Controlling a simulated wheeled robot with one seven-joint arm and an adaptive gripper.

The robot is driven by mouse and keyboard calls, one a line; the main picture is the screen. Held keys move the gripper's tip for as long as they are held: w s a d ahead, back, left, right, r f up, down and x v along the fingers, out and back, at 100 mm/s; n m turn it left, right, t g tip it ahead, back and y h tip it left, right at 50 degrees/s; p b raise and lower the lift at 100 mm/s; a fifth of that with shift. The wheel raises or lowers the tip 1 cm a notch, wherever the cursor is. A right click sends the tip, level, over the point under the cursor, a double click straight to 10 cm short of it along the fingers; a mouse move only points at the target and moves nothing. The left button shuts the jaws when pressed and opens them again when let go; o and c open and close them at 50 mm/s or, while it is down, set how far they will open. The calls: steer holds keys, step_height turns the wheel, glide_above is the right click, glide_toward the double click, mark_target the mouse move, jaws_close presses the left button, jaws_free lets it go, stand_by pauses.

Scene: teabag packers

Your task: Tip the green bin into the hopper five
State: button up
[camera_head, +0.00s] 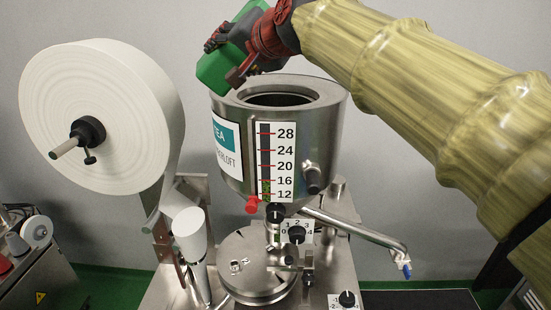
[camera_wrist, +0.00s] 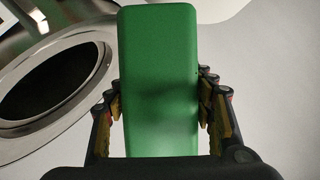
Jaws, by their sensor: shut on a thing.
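The green bin (camera_head: 219,68) is held tilted above the left rear part of the hopper's rim in the head view. My gripper (camera_head: 240,58) is shut on it. In the wrist view the green bin (camera_wrist: 160,80) stands between the two fingers of my gripper (camera_wrist: 163,95), which press on its sides. The hopper (camera_head: 330,120) is a steel drum with a round dark opening and a level scale marked 12 to 28. Its opening shows at the left in the wrist view (camera_wrist: 45,85), beside the bin. The inside of the bin is hidden.
A large white paper roll (camera_head: 95,110) stands left of the hopper. Below the hopper are a round steel plate (camera_head: 258,265), dials and a pipe with a blue tip (camera_head: 400,255). Another machine (camera_head: 35,255) is at the lower left. My arm spans the upper right.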

steer(key=shift+d+r, duration=0.15)
steer(key=shift+r, duration=0.1)
steer(key=shift+f, duration=0.1)
steer(key=shift+s, duration=0.25)
steer(key=s+d+b, duration=0.3)
steer(key=s, duration=0.7)
steer(key=s+d+b, duration=0.3)
steer(key=s, duration=0.7)
steer(key=shift+s+d+r+b, duration=0.25)
steer(key=shift+d+r+b, duration=0.05)
steer(key=shift+r, duration=0.15)
steer(key=shift+n, duration=0.3)
